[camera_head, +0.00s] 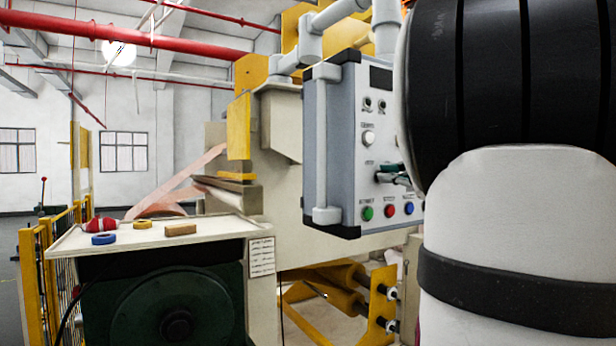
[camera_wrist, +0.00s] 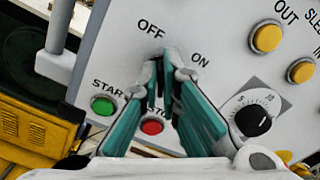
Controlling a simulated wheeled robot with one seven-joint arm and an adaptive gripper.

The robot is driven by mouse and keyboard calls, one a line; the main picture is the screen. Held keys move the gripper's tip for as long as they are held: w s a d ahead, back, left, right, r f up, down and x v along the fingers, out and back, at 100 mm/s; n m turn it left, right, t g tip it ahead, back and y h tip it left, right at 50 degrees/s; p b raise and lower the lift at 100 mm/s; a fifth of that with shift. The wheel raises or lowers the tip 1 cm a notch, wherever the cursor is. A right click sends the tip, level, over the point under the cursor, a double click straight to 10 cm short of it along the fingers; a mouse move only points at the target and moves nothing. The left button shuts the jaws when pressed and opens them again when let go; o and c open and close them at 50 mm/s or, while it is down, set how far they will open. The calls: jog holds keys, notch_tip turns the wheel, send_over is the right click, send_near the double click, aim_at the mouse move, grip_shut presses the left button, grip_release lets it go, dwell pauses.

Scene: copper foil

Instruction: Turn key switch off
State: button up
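The grey control panel (camera_head: 345,150) hangs at the middle of the head view and fills much of the wrist view (camera_wrist: 210,35). Its OFF and ON labels (camera_wrist: 151,28) show in the wrist view, just above my fingertips. My gripper (camera_wrist: 160,88) has teal pads, and its tips are at the spot below these labels, close together with a narrow dark gap between them. The key switch is hidden behind the tips, so I cannot tell its turn or whether they touch it. In the head view my gripper (camera_head: 388,172) is at the panel face, partly covered by my arm.
A green START button (camera_wrist: 103,105), a red stop button (camera_wrist: 152,127), a black dial (camera_wrist: 253,121) and yellow buttons (camera_wrist: 267,38) surround the gripper. At left in the head view, a bench top (camera_head: 145,240) holds tape rolls. A yellow fence (camera_head: 33,290) stands beyond it.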

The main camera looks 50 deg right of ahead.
jog(key=o, duration=0.3)
jog(key=shift+s, duration=0.1)
jog(key=v, duration=1.2)
